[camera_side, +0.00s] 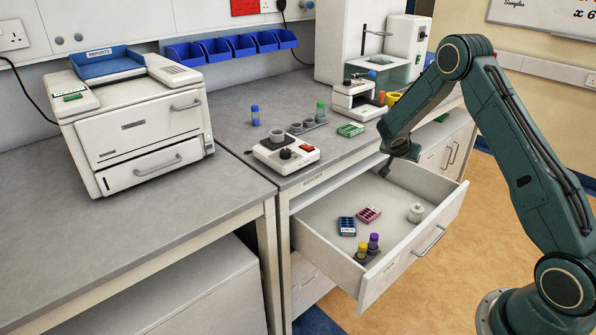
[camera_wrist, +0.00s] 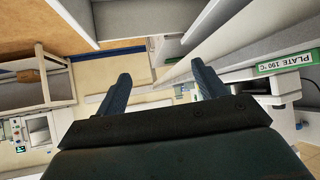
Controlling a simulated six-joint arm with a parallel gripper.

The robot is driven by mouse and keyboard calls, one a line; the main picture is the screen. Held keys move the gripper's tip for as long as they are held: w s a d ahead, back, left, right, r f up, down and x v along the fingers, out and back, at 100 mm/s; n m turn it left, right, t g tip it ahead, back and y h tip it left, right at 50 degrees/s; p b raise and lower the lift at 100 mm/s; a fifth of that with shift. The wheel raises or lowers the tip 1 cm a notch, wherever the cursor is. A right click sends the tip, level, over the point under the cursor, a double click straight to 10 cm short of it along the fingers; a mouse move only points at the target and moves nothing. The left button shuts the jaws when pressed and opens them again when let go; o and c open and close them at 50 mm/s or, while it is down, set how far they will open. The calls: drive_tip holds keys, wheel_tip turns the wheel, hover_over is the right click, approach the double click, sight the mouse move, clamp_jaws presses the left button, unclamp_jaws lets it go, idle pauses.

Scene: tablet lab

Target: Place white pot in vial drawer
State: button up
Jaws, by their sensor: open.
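A small white pot (camera_side: 416,213) with a knob-like top stands upright inside the open drawer (camera_side: 325,255), at its right side near the front wall. The drawer also holds vials with yellow (camera_side: 361,251) and purple (camera_side: 373,243) caps in the near corner. My gripper (camera_side: 385,170) is above the far end of the drawer, by the counter edge, apart from the pot. In the wrist view my gripper (camera_wrist: 161,75) has its two fingers spread with nothing between them. The pot does not show clearly in the wrist view.
A blue box (camera_side: 347,226) and a pink box (camera_side: 369,214) lie in the drawer. The counter above carries a white hotplate-like device (camera_side: 286,153), a blue-capped vial (camera_side: 255,115) and a green box (camera_side: 350,130). A large white machine (camera_side: 135,125) stands left. The drawer's middle has free floor.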

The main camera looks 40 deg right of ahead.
drive_tip(key=s+a+r+n+t+y, duration=0.1)
drive_tip(key=s+a+r+n+y, duration=0.25)
drive_tip(key=a+r, duration=0.65)
drive_tip(key=s+a+r+n+t+y, duration=0.1)
drive_tip(key=s+a+r+n+y, duration=0.3)
drive_tip(key=a+r, duration=0.6)
drive_tip(key=s+a+r+n+y, duration=0.1)
drive_tip(key=s+a+n, duration=0.2)
drive_tip(key=s+a, duration=0.4)
drive_tip(key=s+a+r+n+y, duration=0.1)
drive_tip(key=s+a+n, duration=0.3)
drive_tip(key=s, duration=1.1)
drive_tip(key=a+r, duration=0.1)
drive_tip(key=a, duration=0.2)
drive_tip(key=shift+s+a+r, duration=0.15)
drive_tip(key=shift+a+r, duration=0.1)
drive_tip(key=shift+a, duration=0.1)
